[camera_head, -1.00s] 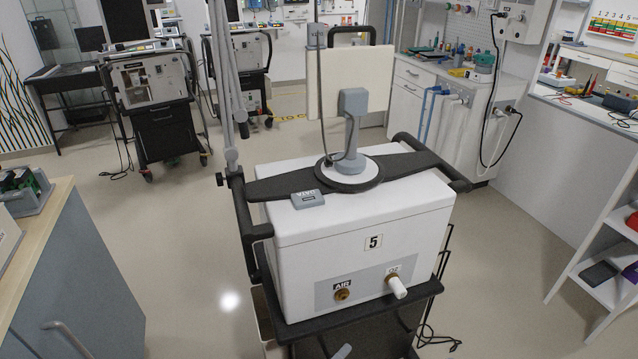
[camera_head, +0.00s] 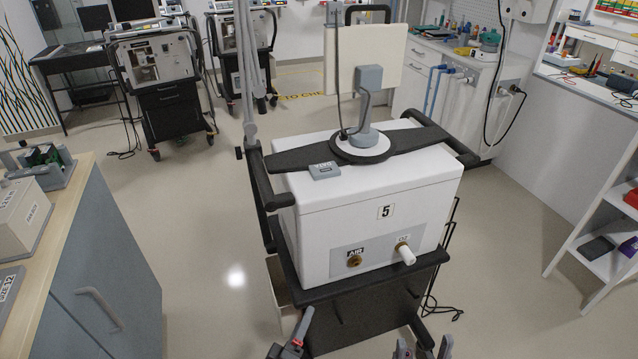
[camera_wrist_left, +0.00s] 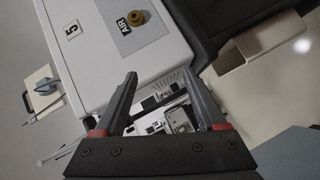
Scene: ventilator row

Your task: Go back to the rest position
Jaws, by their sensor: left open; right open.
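The white ventilator numbered 5 (camera_head: 360,225) stands on a black cart ahead of both grippers. It also shows in the left wrist view (camera_wrist_left: 100,45).
The ventilator has a brass AIR port (camera_head: 354,261) and a white-capped port (camera_head: 406,254) on its face. A wood-topped cabinet (camera_head: 100,270) stands at the left, a white shelf (camera_head: 602,250) at the right. Floor is clear between the cabinet and the cart.

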